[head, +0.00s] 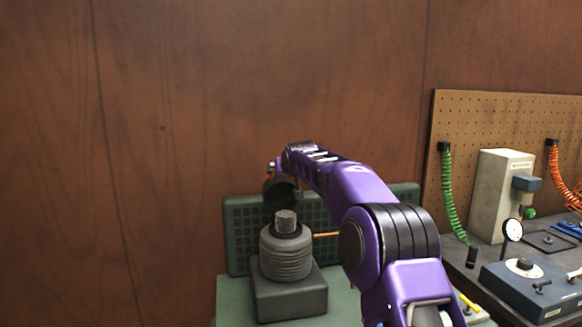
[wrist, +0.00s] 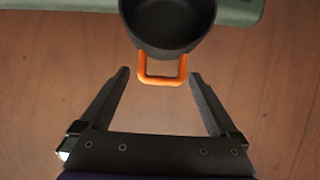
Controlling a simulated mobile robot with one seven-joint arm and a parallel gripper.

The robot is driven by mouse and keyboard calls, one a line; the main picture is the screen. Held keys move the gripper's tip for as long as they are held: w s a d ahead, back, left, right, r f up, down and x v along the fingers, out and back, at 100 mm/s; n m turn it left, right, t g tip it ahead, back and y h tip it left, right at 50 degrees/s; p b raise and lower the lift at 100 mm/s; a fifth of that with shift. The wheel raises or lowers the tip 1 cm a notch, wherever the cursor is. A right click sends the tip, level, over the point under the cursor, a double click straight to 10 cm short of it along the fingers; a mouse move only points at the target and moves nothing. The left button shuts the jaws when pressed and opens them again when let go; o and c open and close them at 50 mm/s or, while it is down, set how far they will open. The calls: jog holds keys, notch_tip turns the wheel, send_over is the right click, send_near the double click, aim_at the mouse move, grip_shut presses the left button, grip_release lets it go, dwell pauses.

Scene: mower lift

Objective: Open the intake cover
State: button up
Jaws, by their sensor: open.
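A dark round cup-shaped part, which looks like the intake cover (wrist: 168,28), is at the top of the wrist view. A squared orange loop handle (wrist: 161,81) sticks out from its near edge. My gripper (wrist: 160,74) is open, with one finger on each side of the orange handle and clear gaps to both. In the head view a dark round part (head: 280,190) shows beside the end of my arm, above the ribbed grey cylinder (head: 286,254). My fingers cannot be made out clearly there.
The ribbed cylinder stands on a dark block (head: 290,297) on a green surface (head: 342,304). A dark green grid panel (head: 243,238) stands behind. At right a bench carries a blue box (head: 535,285) and a beige machine (head: 497,190), before a pegboard (head: 500,118).

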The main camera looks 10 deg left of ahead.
jog(key=b+v, duration=0.3)
jog(key=v, duration=1.3)
jog(key=shift+s+r, duration=0.15)
jog(key=shift+s, duration=0.1)
jog(key=shift+d, duration=0.1)
